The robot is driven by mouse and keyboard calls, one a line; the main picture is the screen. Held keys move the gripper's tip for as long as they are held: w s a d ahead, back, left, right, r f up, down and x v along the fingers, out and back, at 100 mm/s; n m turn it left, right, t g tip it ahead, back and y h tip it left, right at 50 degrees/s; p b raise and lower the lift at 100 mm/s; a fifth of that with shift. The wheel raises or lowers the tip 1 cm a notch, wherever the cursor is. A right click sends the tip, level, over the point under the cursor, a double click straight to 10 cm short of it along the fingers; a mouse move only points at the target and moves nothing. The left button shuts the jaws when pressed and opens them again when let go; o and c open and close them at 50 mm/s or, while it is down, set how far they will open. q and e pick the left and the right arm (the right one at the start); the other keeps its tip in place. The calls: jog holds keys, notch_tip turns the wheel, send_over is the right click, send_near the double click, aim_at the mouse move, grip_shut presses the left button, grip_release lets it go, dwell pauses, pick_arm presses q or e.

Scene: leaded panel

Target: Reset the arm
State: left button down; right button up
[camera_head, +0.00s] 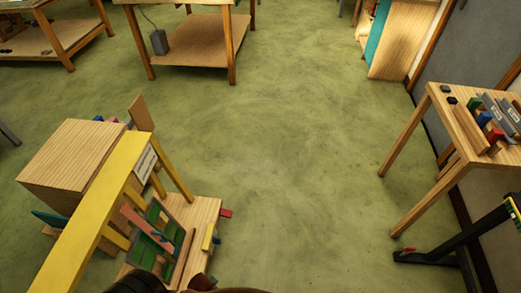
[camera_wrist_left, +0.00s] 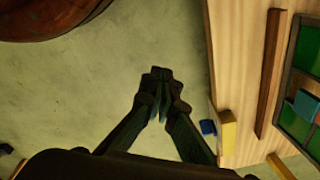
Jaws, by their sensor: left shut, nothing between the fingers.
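My left gripper (camera_wrist_left: 158,100) shows in the left wrist view, its dark fingers together at the tips with nothing between them. It is over the green floor, left of a wooden bench top (camera_wrist_left: 232,50) and apart from it. A panel with green panes in a dark frame (camera_wrist_left: 294,122) lies on that top at the right edge. In the head view the green panel (camera_head: 150,225) is on the wooden bench at lower left, partly behind a yellow beam. My right gripper is not seen in either view.
A yellow beam (camera_head: 92,225) crosses the lower-left bench, near a wooden box (camera_head: 70,155). A side table (camera_head: 455,130) with blocks and grey pieces stands at right, above a black stand (camera_head: 440,256). Wooden tables are at the back. The middle floor (camera_head: 285,140) is clear.

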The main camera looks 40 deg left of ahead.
pick_arm(q)
jog(key=s+f+p, duration=0.3)
jog(key=s+f, duration=0.1)
jog(key=s, duration=0.5)
jog(key=s+f+p, duration=0.4)
jog(key=s+f, duration=0.1)
jog(key=s, duration=0.5)
jog(key=shift+f+m+g, duration=0.2)
jog(key=shift+m+g, duration=0.1)
jog(key=shift+g, duration=0.1)
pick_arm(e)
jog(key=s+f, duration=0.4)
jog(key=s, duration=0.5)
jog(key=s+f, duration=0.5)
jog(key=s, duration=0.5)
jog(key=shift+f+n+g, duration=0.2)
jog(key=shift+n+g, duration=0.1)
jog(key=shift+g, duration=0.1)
pick_arm(q)
jog(key=shift+d, duration=0.1)
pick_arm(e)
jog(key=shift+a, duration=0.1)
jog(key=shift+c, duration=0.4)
